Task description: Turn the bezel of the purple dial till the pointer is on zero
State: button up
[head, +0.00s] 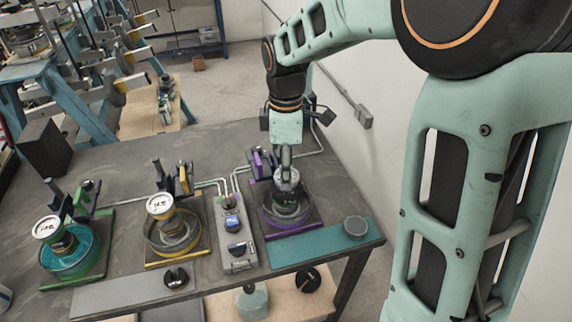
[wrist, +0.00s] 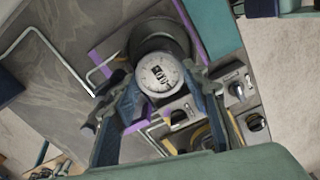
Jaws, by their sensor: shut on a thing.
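The purple dial (head: 288,183) stands on the fixture with the purple base plate (head: 292,229), at the right end of the row. My gripper (head: 286,165) comes down on it from above. In the wrist view the dial's white round face (wrist: 159,73) shows between the two fingers of my gripper (wrist: 163,85). The fingers are shut on the bezel, one on each side. The face has a dark marking in its middle. The pointer and the zero are too small to tell apart.
A yellow-based dial fixture (head: 160,207) and a green-based one (head: 47,229) stand to the left. A grey switch box (head: 235,238) sits close by the purple fixture. A round grey puck (head: 355,226) lies on the teal strip (head: 310,252) at the front. A wall is behind on the right.

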jog(key=shift+n+p, duration=0.6)
jog(key=shift+n, duration=1.2)
jog(key=o, duration=1.2)
jog(key=shift+c, duration=0.2)
notch_tip(320, 180, up, 8)
